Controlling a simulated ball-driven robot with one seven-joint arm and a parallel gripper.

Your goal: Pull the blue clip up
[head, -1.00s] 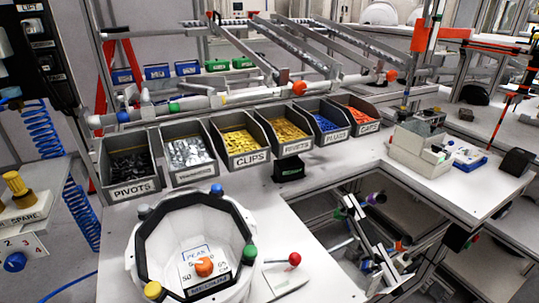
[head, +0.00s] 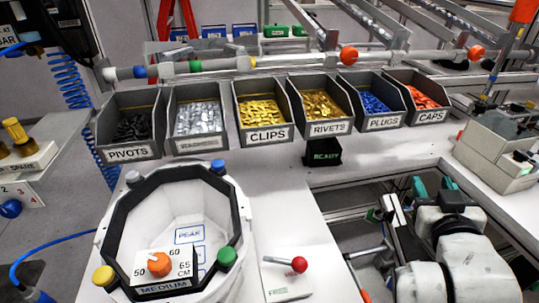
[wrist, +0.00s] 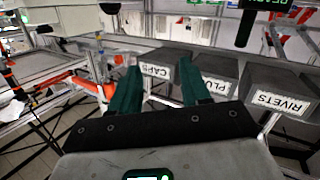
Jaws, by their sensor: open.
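The blue clip (head: 218,166) is a small rounded blue piece at the upper right rim of the white octagonal helmet shell (head: 240,203) with a black inner edge. It looks seated on the rim. A grey clip (head: 133,178), a yellow clip (head: 103,276) and a green clip (head: 227,256) sit at other corners. My gripper (head: 433,186) is at the lower right, well apart from the shell. In the wrist view its teal fingers (wrist: 160,80) are spread with nothing between them. The shell and blue clip are not visible there.
A row of labelled bins, including the clips bin (head: 267,135), stands behind the shell. A red-knobbed lever (head: 299,265) stands right of it. An orange dial (head: 159,264) sits at the shell's front. The table has an open gap at right, under my arm.

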